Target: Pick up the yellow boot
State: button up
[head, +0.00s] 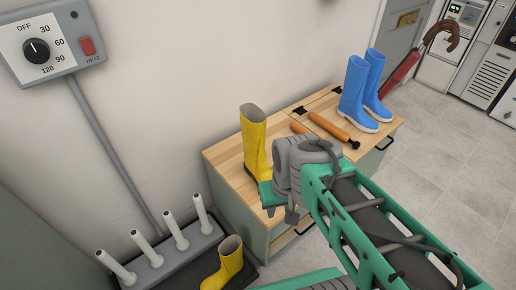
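A tall yellow boot (255,145) stands upright near the left end of the wooden top of a low cabinet. A second yellow boot (226,268) is lower left, in a dark tray by a rack of white pegs. My gripper (268,198) is at the arm's end, in front of the lower part of the boot on the cabinet and hiding part of it. The fingertips are not clearly visible, so I cannot tell whether they touch the boot or are apart.
The cabinet top (226,157) also bears wooden-handled tools (328,126) and a pair of blue boots (363,92) to the right. A peg rack (164,262) stands lower left. A heat dial box (52,45) is on the wall. Tiled floor (455,150) is clear at right.

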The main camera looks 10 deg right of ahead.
aim_at(253, 120)
jog(key=k, duration=0.5)
jog(key=u, duration=4.4)
jog(key=k, duration=1.7)
jog(key=z, duration=0.85)
